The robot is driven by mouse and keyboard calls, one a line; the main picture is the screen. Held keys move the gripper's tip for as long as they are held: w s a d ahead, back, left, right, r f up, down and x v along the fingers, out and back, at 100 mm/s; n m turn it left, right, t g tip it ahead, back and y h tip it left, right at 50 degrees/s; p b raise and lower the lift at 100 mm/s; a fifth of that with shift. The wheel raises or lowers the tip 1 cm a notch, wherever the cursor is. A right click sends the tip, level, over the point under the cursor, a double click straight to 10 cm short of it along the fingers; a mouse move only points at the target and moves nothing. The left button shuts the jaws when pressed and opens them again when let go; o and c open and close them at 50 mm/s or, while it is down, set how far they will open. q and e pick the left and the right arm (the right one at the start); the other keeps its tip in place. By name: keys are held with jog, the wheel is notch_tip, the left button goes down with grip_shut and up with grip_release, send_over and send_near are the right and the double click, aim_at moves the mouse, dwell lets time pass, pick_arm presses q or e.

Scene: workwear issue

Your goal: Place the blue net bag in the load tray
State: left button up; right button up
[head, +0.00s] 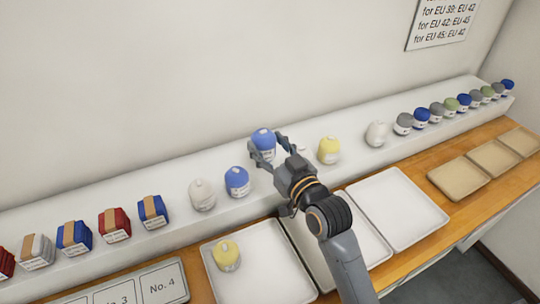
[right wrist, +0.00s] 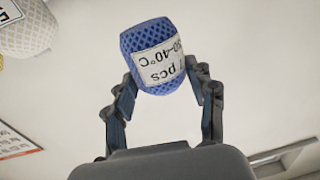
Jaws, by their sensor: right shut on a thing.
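My right gripper (head: 275,150) is shut on a blue net bag (head: 263,139) with a white printed label, above the white shelf. In the right wrist view the blue net bag (right wrist: 155,55) sits between the two fingers (right wrist: 168,92), its label upside down. A second blue net bag (head: 237,181) stands on the shelf just left of the gripper. White trays lie on the wooden counter: a left one (head: 285,280) holding a yellow net bag (head: 227,255), a middle one (head: 372,246) partly hidden by my arm, and an empty right one (head: 398,205). I cannot tell which is the load tray. My left gripper is out of view.
On the shelf stand a white net bag (head: 202,194), a yellow one (head: 329,150), another white one (head: 376,133), several red, blue and white packs at left and small rolls at right. Tan trays (head: 459,178) lie at right; a numbered card (head: 125,290) lies front left.

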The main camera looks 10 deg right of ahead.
aim_at(268, 150)
jog(key=w+f, duration=0.3)
jog(key=w+d+f, duration=0.1)
jog(key=f, duration=0.1)
jog(key=shift+w+f, duration=0.2)
jog(key=shift+w, duration=0.05)
notch_tip(268, 150, down, 4)
jog(key=shift+w+r, duration=0.15)
jog(key=shift+r, duration=0.05)
jog(key=shift+f, duration=0.15)
jog(key=o, duration=1)
